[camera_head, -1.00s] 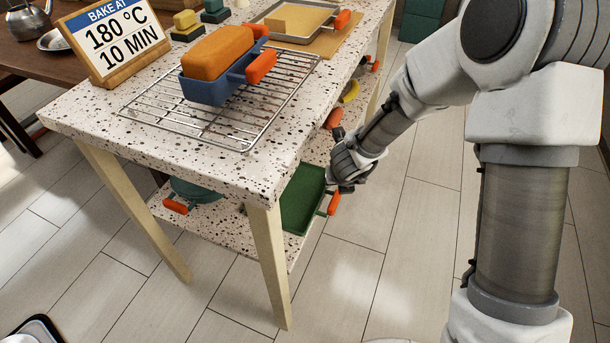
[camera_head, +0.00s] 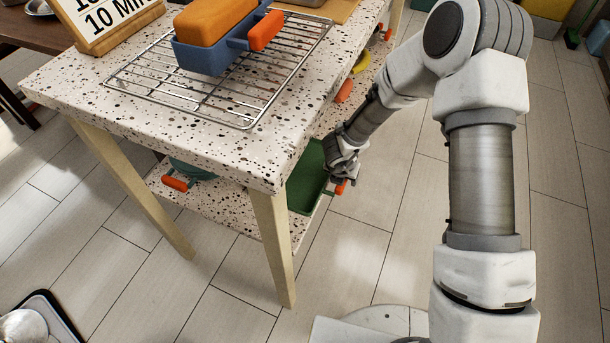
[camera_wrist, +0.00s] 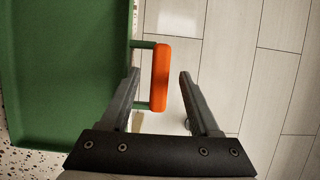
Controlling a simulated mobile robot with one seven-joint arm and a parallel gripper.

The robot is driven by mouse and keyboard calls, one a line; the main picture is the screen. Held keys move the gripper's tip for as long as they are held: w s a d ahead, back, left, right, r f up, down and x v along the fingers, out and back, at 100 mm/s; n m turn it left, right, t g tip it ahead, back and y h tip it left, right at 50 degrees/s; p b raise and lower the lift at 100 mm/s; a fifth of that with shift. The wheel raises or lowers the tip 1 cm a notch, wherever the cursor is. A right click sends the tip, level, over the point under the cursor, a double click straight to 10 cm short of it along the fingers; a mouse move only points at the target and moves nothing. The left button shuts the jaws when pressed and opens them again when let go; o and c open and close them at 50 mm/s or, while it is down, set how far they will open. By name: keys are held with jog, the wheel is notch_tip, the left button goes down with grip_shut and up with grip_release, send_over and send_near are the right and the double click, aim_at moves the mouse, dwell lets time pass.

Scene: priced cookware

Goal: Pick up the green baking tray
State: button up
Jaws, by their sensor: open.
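The green baking tray (camera_head: 308,178) lies on the lower speckled shelf of the table, partly hidden by the tabletop and a table leg. Its orange handle (camera_head: 341,187) sticks out past the shelf edge toward my gripper (camera_head: 344,172). In the wrist view the green tray (camera_wrist: 62,70) fills the left side. There the orange handle (camera_wrist: 160,77) stands between the two fingers of my gripper (camera_wrist: 158,80), which are spread apart. The left finger overlaps the handle's green bracket in the picture. I cannot tell whether it touches.
The speckled tabletop (camera_head: 190,140) overhangs the shelf (camera_head: 225,207). On top, a wire rack (camera_head: 225,100) bears a blue loaf pan (camera_head: 205,58) with an orange-brown loaf. A teal pot with an orange handle (camera_head: 174,184) sits on the lower shelf. The tiled floor to the right is open.

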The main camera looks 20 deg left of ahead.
jog(key=shift+w+f, duration=0.3)
jog(key=shift+f, duration=0.3)
jog(key=shift+r, duration=0.1)
grip_shut()
